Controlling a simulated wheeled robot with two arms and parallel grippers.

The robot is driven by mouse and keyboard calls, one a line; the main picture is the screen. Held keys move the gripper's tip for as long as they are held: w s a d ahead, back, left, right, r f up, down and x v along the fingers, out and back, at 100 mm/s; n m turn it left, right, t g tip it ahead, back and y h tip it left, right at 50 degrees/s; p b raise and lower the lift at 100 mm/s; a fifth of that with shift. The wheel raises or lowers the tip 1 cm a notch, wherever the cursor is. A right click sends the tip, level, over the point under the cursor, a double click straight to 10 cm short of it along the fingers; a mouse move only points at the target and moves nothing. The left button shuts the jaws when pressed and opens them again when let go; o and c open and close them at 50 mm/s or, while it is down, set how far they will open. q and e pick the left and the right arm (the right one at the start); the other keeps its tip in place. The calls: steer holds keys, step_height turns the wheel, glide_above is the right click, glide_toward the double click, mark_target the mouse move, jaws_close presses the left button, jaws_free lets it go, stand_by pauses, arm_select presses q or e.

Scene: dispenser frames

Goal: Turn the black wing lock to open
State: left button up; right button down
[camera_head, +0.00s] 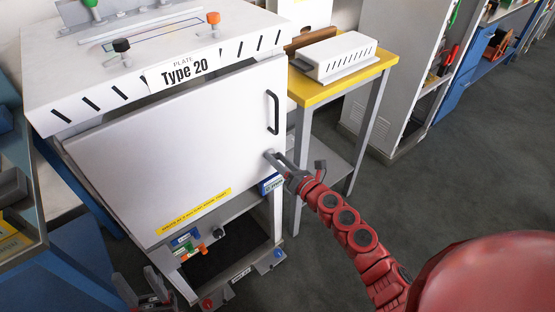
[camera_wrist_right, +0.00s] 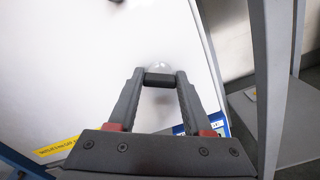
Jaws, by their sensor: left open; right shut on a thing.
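The black wing lock (camera_wrist_right: 159,80) sits low near the right edge of the white door (camera_head: 190,140), below the black door handle (camera_head: 273,112). My right gripper (camera_head: 273,157) reaches it from the lower right. In the right wrist view the two fingers (camera_wrist_right: 160,84) are closed on the lock's ends, with the bar lying across between the tips and a pale round part just behind it. In the head view the lock is mostly hidden by the gripper. My left gripper (camera_head: 141,288) is open and empty at the bottom left, apart from the door.
A yellow-topped table (camera_head: 345,80) carrying a white box (camera_head: 335,56) stands right of the cabinet. Blue furniture (camera_head: 70,265) is at the left. Small coloured knobs (camera_head: 201,249) sit under the door. Grey floor is clear to the right.

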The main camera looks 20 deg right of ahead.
steer(key=m+p, duration=0.1)
steer(key=m, duration=0.4)
steer(key=shift+d+m, duration=0.1)
steer(key=shift+m, duration=0.2)
steer(key=m+p, duration=0.1)
steer(key=m, duration=0.2)
steer(key=shift+p, duration=0.4)
steer(key=shift+f+m+p, duration=0.15)
steer(key=shift+m+p, duration=0.4)
steer(key=shift+m, duration=0.95)
steer(key=shift+c, duration=1.6)
jaws_free()
steer(key=v, duration=1.7)
steer(key=shift+s+b, duration=0.2)
steer(key=shift+b, duration=0.25)
